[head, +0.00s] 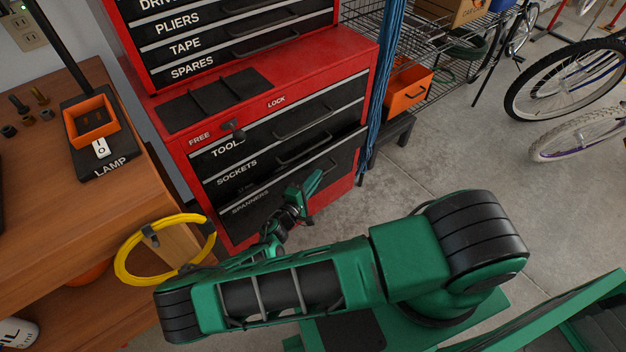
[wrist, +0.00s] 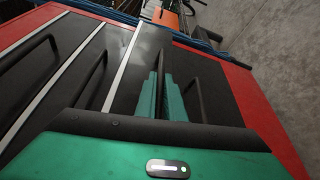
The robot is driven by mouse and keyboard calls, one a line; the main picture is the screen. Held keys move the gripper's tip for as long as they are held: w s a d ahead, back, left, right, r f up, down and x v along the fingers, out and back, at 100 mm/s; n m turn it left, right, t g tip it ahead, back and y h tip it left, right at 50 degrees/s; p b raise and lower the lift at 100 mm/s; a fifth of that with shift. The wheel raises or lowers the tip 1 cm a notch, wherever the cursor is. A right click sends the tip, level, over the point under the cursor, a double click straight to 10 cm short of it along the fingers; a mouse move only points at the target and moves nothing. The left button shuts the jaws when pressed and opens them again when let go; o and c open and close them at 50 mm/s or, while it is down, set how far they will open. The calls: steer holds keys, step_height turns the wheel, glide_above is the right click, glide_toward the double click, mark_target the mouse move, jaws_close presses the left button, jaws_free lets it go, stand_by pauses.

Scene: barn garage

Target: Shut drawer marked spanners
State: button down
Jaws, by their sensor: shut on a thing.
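The spanners drawer (head: 258,212) is the lowest labelled black drawer of the red tool chest (head: 358,92). Its front appears to stand out a little from the chest, with a dark gap along its top edge. My gripper (head: 303,186) is at this drawer's front. In the wrist view, the two green fingers of my gripper (wrist: 162,98) close on either side of the dark bar handle (wrist: 160,70). My gripper hides most of this handle in the head view.
The sockets drawer (head: 262,166) and tools drawer (head: 287,124) above look shut. A wooden bench (head: 150,205) with a yellow ring (head: 122,262) stands close on the left. An orange bin (head: 405,92) sits right of the chest.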

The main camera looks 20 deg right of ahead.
mark_target(304, 176)
steer(key=shift+w+a+f, duration=0.1)
steer(key=shift+w+a, duration=0.2)
steer(key=shift+w, duration=0.4)
steer(key=shift+w+a+f, duration=0.1)
steer(key=shift+w+a, duration=0.15)
steer(key=shift+w, duration=0.45)
steer(key=shift+w+a+f, duration=0.1)
steer(key=shift+w+a, duration=0.2)
steer(key=shift+w, duration=0.4)
steer(key=c, duration=1.9)
jaws_free()
steer(key=shift+w, duration=0.1)
steer(key=shift+o, duration=0.2)
steer(key=shift+r, duration=0.15)
steer(key=v, duration=1)
steer(key=shift+s+a, duration=0.2)
steer(key=shift+s, duration=0.1)
